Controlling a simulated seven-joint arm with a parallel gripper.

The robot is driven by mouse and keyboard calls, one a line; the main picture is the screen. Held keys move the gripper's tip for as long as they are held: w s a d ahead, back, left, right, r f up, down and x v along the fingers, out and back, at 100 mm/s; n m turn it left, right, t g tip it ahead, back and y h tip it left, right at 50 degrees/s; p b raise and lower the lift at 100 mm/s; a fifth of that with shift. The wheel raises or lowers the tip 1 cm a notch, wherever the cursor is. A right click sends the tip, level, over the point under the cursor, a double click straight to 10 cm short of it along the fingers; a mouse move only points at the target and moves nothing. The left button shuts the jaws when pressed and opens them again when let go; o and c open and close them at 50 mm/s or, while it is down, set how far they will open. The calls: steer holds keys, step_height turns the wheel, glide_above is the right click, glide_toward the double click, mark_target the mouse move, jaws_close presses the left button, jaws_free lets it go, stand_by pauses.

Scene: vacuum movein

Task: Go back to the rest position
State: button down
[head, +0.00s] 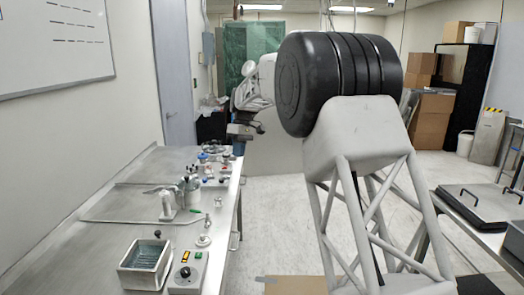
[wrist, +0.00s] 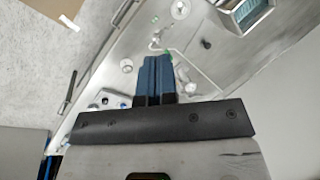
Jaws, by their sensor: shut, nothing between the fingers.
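My gripper (wrist: 155,62) shows in the wrist view with its two blue fingers side by side, shut and empty. In the head view my gripper (head: 240,146) is small and partly hidden, held out over the right side of the far part of the metal bench (head: 105,220). It is apart from the things on the bench as far as I can see. My large black and grey arm joint fills the middle of the head view.
On the bench stand a metal bath (head: 146,264), a control box (head: 188,272) with a black knob, a clamp fixture (head: 168,205) and several small parts farther back. A second bench with a lidded black tray (head: 480,205) is at right. Floor between is mostly clear.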

steer(key=s+d+r+m+t, duration=0.1)
steer(key=s+d+r+m, duration=0.1)
steer(key=s+d, duration=0.6)
steer(key=s+d+r+m+t, duration=0.15)
steer(key=s+d, duration=0.25)
steer(key=s, duration=0.7)
steer(key=s+d+r+m+t, duration=0.1)
steer(key=s+d+r+m, duration=0.2)
steer(key=s+d, duration=0.5)
steer(key=s+d+f+m, duration=0.1)
steer(key=s+f, duration=0.3)
steer(key=s, duration=0.7)
steer(key=s+d+f+m+t+h, duration=0.1)
steer(key=s+d+f+m, duration=0.1)
steer(key=s, duration=0.8)
steer(key=s+d+f+m+t, duration=0.1)
steer(key=s+d+f, duration=0.3)
steer(key=s, duration=0.7)
step_height(320, 180, down, 2)
steer(key=shift+s+f+m+h, duration=0.15)
steer(key=shift+s+m+h, duration=0.15)
steer(key=shift+m, duration=0.15)
steer(key=shift+t, duration=0.25)
